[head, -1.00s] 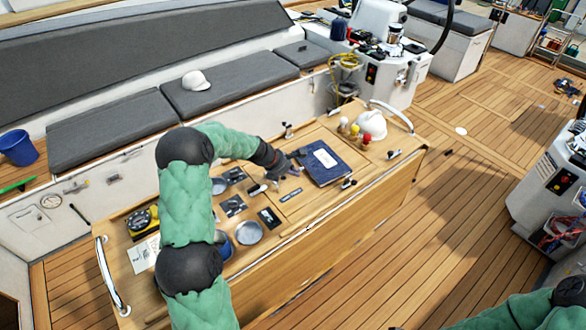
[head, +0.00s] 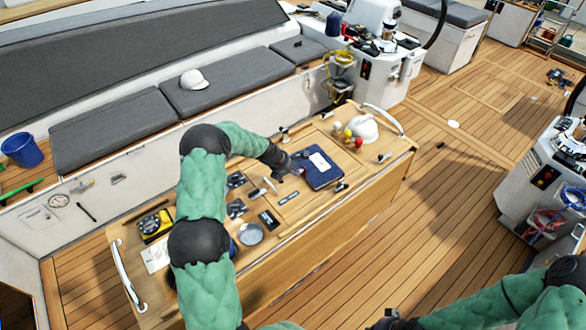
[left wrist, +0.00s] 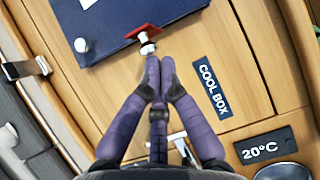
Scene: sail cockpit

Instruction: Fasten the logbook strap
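The dark blue logbook (head: 322,178) lies flat on the wooden cockpit table, with a white label on its cover. The left wrist view shows the near edge of the logbook (left wrist: 110,28) with a red tab (left wrist: 143,31). A white knob (left wrist: 147,48) sits below this tab, and another white knob (left wrist: 81,45) is further left on the book. My left gripper (left wrist: 160,62) has its purple fingertips together right at the tab's knob. I cannot tell whether they hold it. My right gripper (head: 394,321) is partly in view at the bottom edge, its fingers unclear.
A white cap (head: 364,128) and several coloured knobs stand beyond the book. A round grey dish (head: 250,234) and a yellow instrument (head: 155,225) are on the table's left part. A handrail (head: 384,118) edges the far end. The right deck is mostly clear.

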